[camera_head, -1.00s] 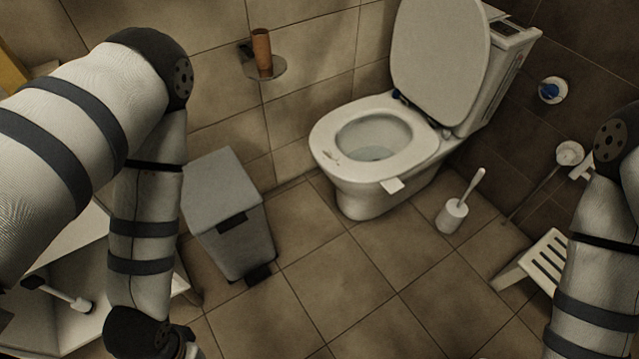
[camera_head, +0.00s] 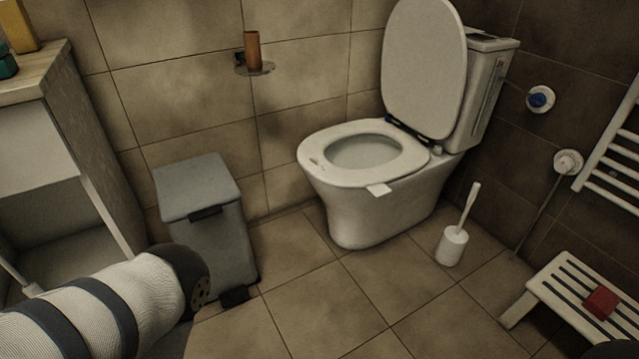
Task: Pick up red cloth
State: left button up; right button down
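The red cloth (camera_head: 601,303) is a small folded red block lying on the white slatted stool (camera_head: 566,294) at the lower right of the head view. My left arm shows only as a striped link at the lower left; its gripper is out of view. A small dark piece at the bottom right corner may be part of my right arm; the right gripper is out of view. No gripper is seen touching the cloth.
A toilet (camera_head: 375,190) with raised lid stands at the back centre. A grey bin (camera_head: 207,225) is left of it, and a toilet brush (camera_head: 453,245) right of it. A white towel rail (camera_head: 615,150) is above the stool. A cabinet (camera_head: 95,170) is at left. The middle floor is clear.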

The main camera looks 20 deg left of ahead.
aim_at(602, 302)
jog(key=k+j+z, duration=0.15)
jog(key=k+z, duration=0.3)
jog(key=k+l+z, duration=0.55)
jog(key=z, duration=0.9)
jog(key=j+z, duration=0.1)
jog(key=z, duration=0.75)
jog(key=j+z, duration=0.1)
jog(key=z, duration=1.25)
jog(key=k+j+z, duration=0.15)
jog(key=z, duration=0.25)
jog(key=k+z, duration=0.8)
jog(key=k+j+z, duration=0.15)
jog(key=k+z, duration=0.55)
jog(key=z, duration=0.15)
jog(key=k+z, duration=0.45)
jog(key=k+j+z, duration=0.1)
jog(key=k+z, duration=0.25)
jog(key=k, duration=0.15)
jog(key=k+z, duration=0.35)
jog(key=k+u, duration=0.15)
jog(key=u, duration=0.3)
jog(key=k+u, duration=0.15)
jog(key=u, duration=0.3)
jog(key=k+j+u, duration=0.1)
jog(key=u, duration=0.3)
